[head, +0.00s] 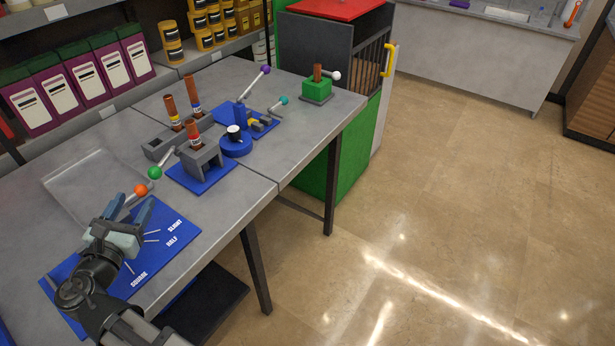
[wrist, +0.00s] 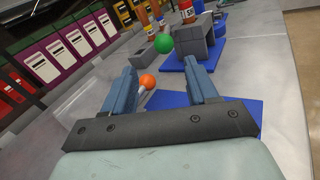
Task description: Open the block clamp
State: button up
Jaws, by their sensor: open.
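My gripper (head: 130,206) is open and empty above the labelled blue board (head: 185,238). In the wrist view its two blue fingers (wrist: 160,70) stand apart. A lever with an orange ball (head: 141,190) shows just beyond the fingers; in the wrist view the orange ball (wrist: 147,81) appears between them, with no visible contact. A grey block (head: 203,158) on a blue plate stands farther along the table, with a reddish-brown tube in it. A green-ball lever (head: 155,172) angles out on its left side. The frames do not show which fixture is called the block clamp.
Beyond stand a purple-ball lever (head: 265,70), a teal-ball lever (head: 284,100), a round blue base (head: 236,145) and a green block (head: 317,89) with a white-ball lever. A clear sheet (head: 95,182) lies at left. Bare table (head: 245,188) shows at the right edge.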

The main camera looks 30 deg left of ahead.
jog(key=w+d+m+h, duration=0.1)
jog(key=w+d, duration=0.2)
jog(key=w, duration=0.6)
jog(key=w+d+f+m+t+h, duration=0.1)
jog(key=w+d, duration=0.2)
jog(key=w, duration=0.6)
jog(key=w+d+m+t+h, duration=0.1)
jog(key=w+d+h, duration=0.1)
jog(key=w, duration=0.7)
jog(key=shift+w+d+f, duration=0.1)
jog(key=shift+d+f, duration=0.1)
jog(key=shift+d, duration=0.65)
jog(key=shift+m+h, duration=0.8)
jog(key=shift+m, duration=0.1)
jog(key=w+d+f, duration=0.1)
jog(key=w, duration=0.1)
jog(key=w+d+f, duration=0.1)
jog(key=w+d, duration=0.2)
jog(key=w, duration=0.1)
jog(key=shift+d+f, duration=0.15)
jog(key=shift+f, duration=0.25)
jog(key=w+d+f+m+g+h, duration=0.1)
jog(key=w+d+f+m+h, duration=0.1)
jog(key=w+d+f, duration=0.3)
jog(key=shift+w+d+f+m+g+h, duration=0.35)
jog(key=shift+d+f, duration=0.45)
jog(key=shift+f, duration=0.3)
jog(key=shift+c, duration=0.2)
